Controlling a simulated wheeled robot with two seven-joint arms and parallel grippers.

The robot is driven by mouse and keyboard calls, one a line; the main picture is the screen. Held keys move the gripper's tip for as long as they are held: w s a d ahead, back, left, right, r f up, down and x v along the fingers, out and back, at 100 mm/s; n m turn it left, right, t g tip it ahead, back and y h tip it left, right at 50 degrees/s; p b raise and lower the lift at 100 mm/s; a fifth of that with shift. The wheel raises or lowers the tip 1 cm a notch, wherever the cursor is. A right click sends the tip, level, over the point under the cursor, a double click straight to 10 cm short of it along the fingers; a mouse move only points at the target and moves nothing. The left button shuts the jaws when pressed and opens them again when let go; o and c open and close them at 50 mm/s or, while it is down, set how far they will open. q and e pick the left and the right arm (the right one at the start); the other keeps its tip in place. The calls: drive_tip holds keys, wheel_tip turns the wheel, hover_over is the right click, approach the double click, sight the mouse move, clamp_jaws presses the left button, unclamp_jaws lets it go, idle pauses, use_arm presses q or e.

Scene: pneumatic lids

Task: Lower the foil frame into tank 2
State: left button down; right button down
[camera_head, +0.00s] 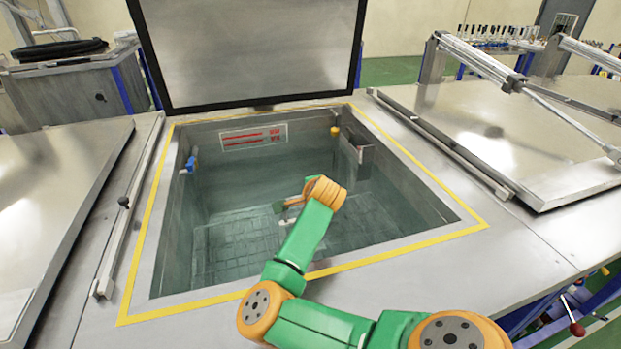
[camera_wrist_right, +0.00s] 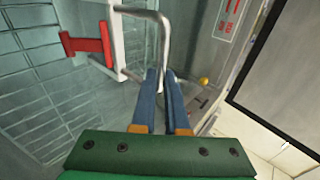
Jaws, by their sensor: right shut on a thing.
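The open tank (camera_head: 200,262) with a yellow border is in the middle of the head view; I see no number on it. My right arm reaches over its near edge into the opening. In the right wrist view, my right gripper's (camera_wrist_right: 166,75) blue fingers are shut on a thin grey bent handle. This handle belongs to the pale foil frame (camera_wrist_right: 116,40), which hangs inside the tank above the gridded floor. A red piece (camera_wrist_right: 88,44) is at the frame's left side. In the head view the arm hides most of the frame. My left gripper is not in view.
The tank's raised lid (camera_head: 250,55) stands open behind it. A small blue fitting (camera_head: 191,163), a yellow knob (camera_head: 335,131) and a grey box (camera_head: 357,146) are on the tank walls. Closed metal lids lie left (camera_head: 50,190) and right (camera_head: 500,120).

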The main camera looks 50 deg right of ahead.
drive_tip(key=shift+f+b, duration=0.3)
drive_tip(key=shift+f, duration=0.2)
idle(0.3)
drive_tip(key=c, duration=0.8)
unclamp_jaws()
drive_tip(key=shift+r, duration=0.1)
drive_tip(key=shift+c, duration=0.2)
drive_tip(key=s+a+r+p, duration=0.1)
drive_tip(key=s+r+p, duration=0.1)
drive_tip(key=r+p, duration=0.4)
drive_tip(key=s+a+r+p, duration=0.2)
drive_tip(key=r+p, duration=0.4)
drive_tip(key=r, duration=0.4)
drive_tip(key=shift+s+r+p, duration=0.2)
drive_tip(key=shift+r+p, duration=0.05)
drive_tip(key=shift+p, duration=0.1)
drive_tip(key=shift+a, duration=0.1)
